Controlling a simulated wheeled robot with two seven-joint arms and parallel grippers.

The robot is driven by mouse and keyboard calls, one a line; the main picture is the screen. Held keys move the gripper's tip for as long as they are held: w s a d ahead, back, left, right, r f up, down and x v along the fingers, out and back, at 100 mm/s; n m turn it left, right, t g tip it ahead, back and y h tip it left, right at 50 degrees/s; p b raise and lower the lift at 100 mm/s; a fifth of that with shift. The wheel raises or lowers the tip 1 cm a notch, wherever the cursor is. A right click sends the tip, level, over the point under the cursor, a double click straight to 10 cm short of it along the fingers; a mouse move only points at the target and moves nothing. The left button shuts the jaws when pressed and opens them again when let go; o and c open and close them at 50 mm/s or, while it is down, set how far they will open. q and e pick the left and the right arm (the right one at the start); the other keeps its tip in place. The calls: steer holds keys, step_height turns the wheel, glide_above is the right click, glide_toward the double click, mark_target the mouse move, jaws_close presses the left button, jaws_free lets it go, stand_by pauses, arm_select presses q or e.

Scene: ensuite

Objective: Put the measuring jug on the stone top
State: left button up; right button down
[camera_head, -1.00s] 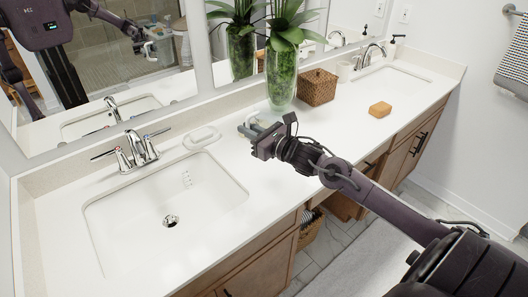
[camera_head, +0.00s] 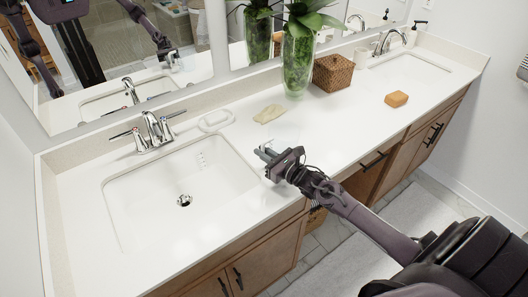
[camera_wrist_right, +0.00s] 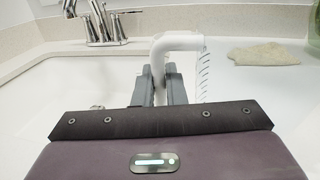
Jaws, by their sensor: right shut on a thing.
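The measuring jug is clear, with a white handle and dark graduation marks. In the right wrist view, my right gripper (camera_wrist_right: 160,85) is shut on the jug's handle (camera_wrist_right: 177,41), and the clear body with its marks (camera_wrist_right: 204,75) shows to the right. In the head view, my right gripper (camera_head: 268,154) is at the right rim of the near sink; the jug is very faint there. The white stone top (camera_head: 345,120) runs along the wall beneath it. I cannot tell whether the jug's base touches the top. My left gripper is not directly in view.
A glass vase (camera_head: 298,65), wicker basket (camera_head: 333,73) and orange sponge (camera_head: 396,99) stand further right. The top is clear between gripper and sponge.

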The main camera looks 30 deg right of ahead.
steer(key=c, duration=1.9)
jaws_free()
steer(key=shift+f, duration=0.15)
steer(key=shift+c, duration=0.2)
steer(key=o, duration=0.5)
steer(key=shift+c, duration=0.2)
steer(key=shift+r, duration=0.4)
steer(key=v, duration=0.3)
steer(key=b+v, duration=0.1)
steer(key=v, duration=0.3)
steer(key=b+v, duration=0.1)
steer(key=v, duration=0.2)
steer(key=shift+s+d+f, duration=0.15)
steer(key=shift+s+f, duration=0.15)
steer(key=shift+s, duration=0.05)
steer(key=shift+s+d+r, duration=0.15)
steer(key=shift+s, duration=0.5)
